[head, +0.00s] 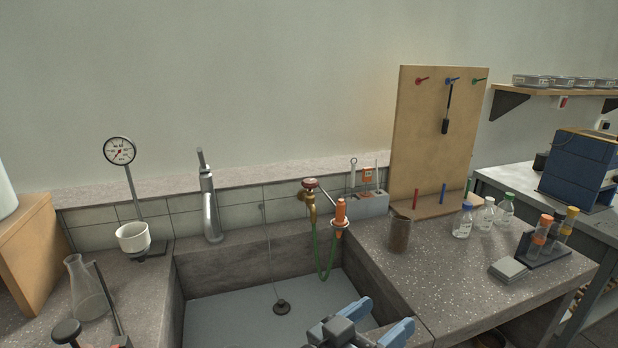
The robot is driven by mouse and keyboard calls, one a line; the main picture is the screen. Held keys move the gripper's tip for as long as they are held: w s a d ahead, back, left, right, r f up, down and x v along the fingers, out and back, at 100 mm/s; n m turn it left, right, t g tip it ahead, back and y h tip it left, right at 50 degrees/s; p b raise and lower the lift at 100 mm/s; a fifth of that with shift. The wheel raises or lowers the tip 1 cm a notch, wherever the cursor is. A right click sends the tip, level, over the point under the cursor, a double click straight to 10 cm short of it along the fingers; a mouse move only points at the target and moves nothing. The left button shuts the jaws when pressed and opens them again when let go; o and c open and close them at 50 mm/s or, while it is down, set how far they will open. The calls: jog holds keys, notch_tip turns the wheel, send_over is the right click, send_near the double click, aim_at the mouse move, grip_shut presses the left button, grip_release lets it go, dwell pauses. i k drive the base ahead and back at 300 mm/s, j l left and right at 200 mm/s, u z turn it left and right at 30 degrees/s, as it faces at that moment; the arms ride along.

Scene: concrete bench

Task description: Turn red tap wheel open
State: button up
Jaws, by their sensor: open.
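The red tap wheel (310,183) sits on top of a brass tap (312,208) at the back edge of the sink. A green hose (330,256) hangs from the tap area into the sink, beside an orange nozzle (340,212). My gripper (381,323) is at the bottom of the head view, low over the front of the sink. Its blue fingers are apart and nothing shows between them. It is well in front of the wheel and does not touch it. Part of the gripper is cut off by the lower frame edge.
A tall grey faucet (209,200) stands left of the red wheel. A grey holder (366,203) and a brown jar (400,235) are to its right. The space above the sink basin (225,305) is mostly free.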

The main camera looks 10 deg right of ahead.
aim_at(310, 183)
jog(key=i+j, duration=0.15)
jog(key=i, duration=0.4)
jog(key=i+j, duration=0.15)
jog(key=i, duration=0.4)
jog(key=i+j, duration=0.2)
jog(key=i, duration=0.35)
